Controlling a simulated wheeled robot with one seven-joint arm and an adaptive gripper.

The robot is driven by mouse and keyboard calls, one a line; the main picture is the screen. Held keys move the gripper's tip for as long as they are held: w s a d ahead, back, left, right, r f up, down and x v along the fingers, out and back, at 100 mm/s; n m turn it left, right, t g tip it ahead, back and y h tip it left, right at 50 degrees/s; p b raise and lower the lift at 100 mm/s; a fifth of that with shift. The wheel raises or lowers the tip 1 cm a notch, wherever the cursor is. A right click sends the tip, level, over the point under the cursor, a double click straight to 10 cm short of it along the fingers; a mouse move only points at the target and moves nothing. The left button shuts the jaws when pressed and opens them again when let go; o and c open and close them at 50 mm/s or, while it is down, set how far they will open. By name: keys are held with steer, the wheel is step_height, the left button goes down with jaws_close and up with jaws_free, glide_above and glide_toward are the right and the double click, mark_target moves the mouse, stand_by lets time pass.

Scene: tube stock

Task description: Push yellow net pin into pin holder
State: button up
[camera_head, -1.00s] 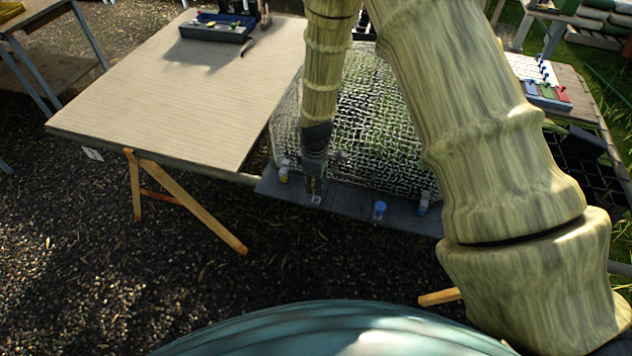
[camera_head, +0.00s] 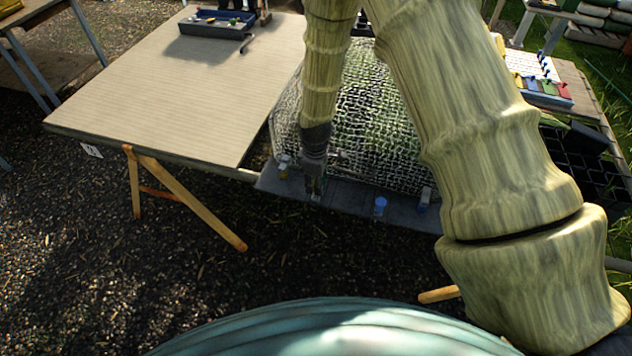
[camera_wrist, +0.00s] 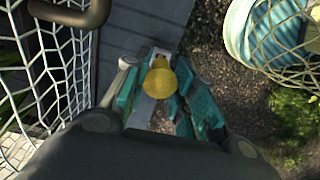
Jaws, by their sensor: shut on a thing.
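The yellow net pin (camera_wrist: 160,82) shows its round head in the wrist view, between the two teal fingers of my gripper (camera_wrist: 162,98). My gripper is shut on it. A pale grey pin holder (camera_wrist: 165,58) shows just past the pin head, on the dark grey strip (camera_wrist: 140,35). The pin's shaft is hidden under its head, so I cannot tell how deep it sits. In the head view my gripper (camera_head: 316,186) points down at the strip's front edge, and the pin is too small to make out.
White netting (camera_head: 375,120) lies behind the strip. A blue pin (camera_head: 380,206) stands to the right on the strip, with another pale holder (camera_head: 424,199) beyond it. A light tabletop (camera_head: 180,95) on the left is mostly bare, with a dark blue tray (camera_head: 215,24) at its back.

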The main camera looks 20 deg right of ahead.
steer(key=shift+f+b, duration=0.35)
steer(key=shift+f, duration=0.45)
steer(key=o, duration=2)
steer(key=shift+r, duration=0.2)
steer(key=shift+r+p, duration=0.8)
steer(key=shift+r, duration=0.2)
steer(key=shift+r+p, duration=1.8)
steer(key=shift+r, duration=1.05)
